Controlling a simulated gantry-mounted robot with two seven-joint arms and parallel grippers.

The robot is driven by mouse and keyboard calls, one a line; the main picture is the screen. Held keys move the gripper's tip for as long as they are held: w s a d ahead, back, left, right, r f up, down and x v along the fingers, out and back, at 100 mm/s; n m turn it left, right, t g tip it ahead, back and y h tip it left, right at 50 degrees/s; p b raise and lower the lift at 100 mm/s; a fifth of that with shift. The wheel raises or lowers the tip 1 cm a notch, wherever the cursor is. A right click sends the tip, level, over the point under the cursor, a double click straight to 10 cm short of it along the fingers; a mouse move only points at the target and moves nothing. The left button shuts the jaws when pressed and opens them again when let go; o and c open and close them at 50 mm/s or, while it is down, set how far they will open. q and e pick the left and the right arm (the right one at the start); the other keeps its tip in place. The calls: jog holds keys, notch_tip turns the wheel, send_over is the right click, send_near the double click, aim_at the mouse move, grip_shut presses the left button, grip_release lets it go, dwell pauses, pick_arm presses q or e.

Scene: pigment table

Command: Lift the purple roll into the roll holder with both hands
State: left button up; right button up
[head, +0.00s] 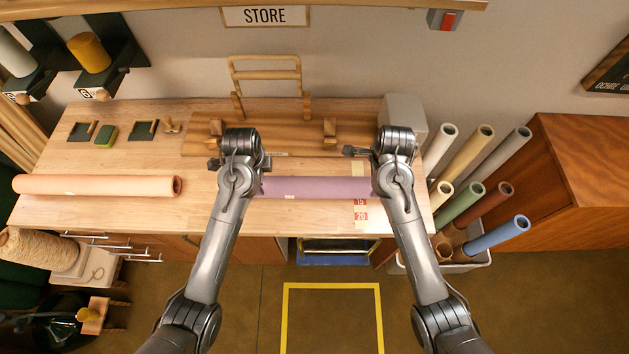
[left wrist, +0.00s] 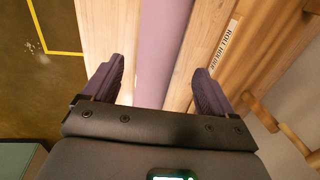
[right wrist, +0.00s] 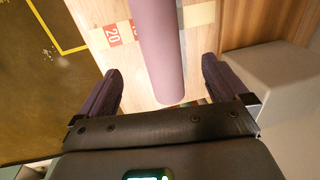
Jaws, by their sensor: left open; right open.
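The purple roll (head: 318,188) lies across the wooden table, its ends hidden under my arms in the head view. The wooden roll holder (head: 290,132) stands just behind it, with upright pegs; its label shows in the left wrist view (left wrist: 223,46). My left gripper (left wrist: 155,92) is open, its fingers on either side of the purple roll (left wrist: 162,45) near the left end. My right gripper (right wrist: 160,92) is open, its fingers on either side of the roll (right wrist: 156,50) near its right end. Whether the fingers are down at roll height is unclear.
A peach roll (head: 95,185) lies on the table at the left. A grey box (head: 403,110) stands behind my right gripper. A bin of several coloured rolls (head: 470,262) is right of the table.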

aim_at(265, 186)
pick_arm(q)
jog(key=shift+s, duration=0.15)
pick_arm(e)
jog(key=shift+s, duration=0.15)
pick_arm(q)
jog(key=shift+f, duration=0.1)
pick_arm(e)
jog(key=shift+f, duration=0.15)
pick_arm(q)
jog(key=shift+w+f, duration=0.3)
jog(key=shift+f, duration=1.45)
jog(key=shift+w+f, duration=0.35)
jog(key=shift+f, duration=1.35)
jog(key=shift+w+f, duration=0.3)
jog(key=shift+f, duration=1.45)
pick_arm(e)
jog(key=shift+w+f, duration=0.3)
jog(key=shift+f, duration=1.45)
jog(key=shift+w+f, duration=0.35)
jog(key=shift+f, duration=1.35)
jog(key=shift+w+f, duration=0.3)
jog(key=shift+f, duration=1.45)
pick_arm(q)
jog(key=shift+c, duration=0.4)
pick_arm(e)
jog(key=shift+c, duration=0.5)
